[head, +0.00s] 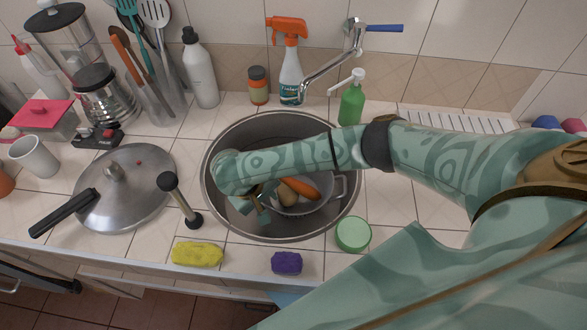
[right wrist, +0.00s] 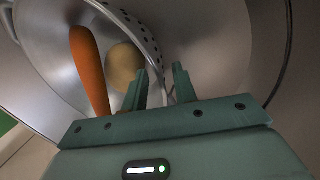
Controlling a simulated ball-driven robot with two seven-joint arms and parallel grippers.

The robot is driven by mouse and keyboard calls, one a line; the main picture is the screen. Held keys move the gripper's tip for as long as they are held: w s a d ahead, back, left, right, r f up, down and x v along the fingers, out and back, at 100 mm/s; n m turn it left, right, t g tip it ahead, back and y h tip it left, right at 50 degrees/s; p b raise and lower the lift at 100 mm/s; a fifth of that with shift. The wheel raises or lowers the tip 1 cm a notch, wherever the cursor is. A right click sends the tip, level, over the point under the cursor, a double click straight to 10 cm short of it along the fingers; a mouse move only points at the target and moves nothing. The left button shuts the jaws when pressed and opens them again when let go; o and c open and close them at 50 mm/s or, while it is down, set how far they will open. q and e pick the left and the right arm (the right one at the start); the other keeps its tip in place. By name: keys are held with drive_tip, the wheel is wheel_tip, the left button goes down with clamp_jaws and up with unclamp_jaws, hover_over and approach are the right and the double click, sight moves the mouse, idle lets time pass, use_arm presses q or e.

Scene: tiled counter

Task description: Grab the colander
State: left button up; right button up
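The metal colander (head: 310,204) sits in the round sink, with a carrot (head: 303,188) and potatoes (head: 287,194) in it. A loop handle shows on its right side. My right gripper (head: 262,204) is at the colander's left edge, and my forearm hides part of the colander. In the right wrist view, the two fingers (right wrist: 162,85) stand apart, one on each side of the colander's perforated wall (right wrist: 135,25). I cannot tell whether they touch it. The carrot (right wrist: 90,70) and one potato (right wrist: 124,64) lie inside the wall. My left gripper is out of view.
The sink's rim (head: 214,200) surrounds the colander. A yellow sponge (head: 197,254), a purple sponge (head: 286,263) and a green round container (head: 353,234) lie in front. The faucet (head: 325,66) arches behind.

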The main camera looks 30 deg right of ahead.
drive_tip(key=shift+r, duration=0.15)
clamp_jaws()
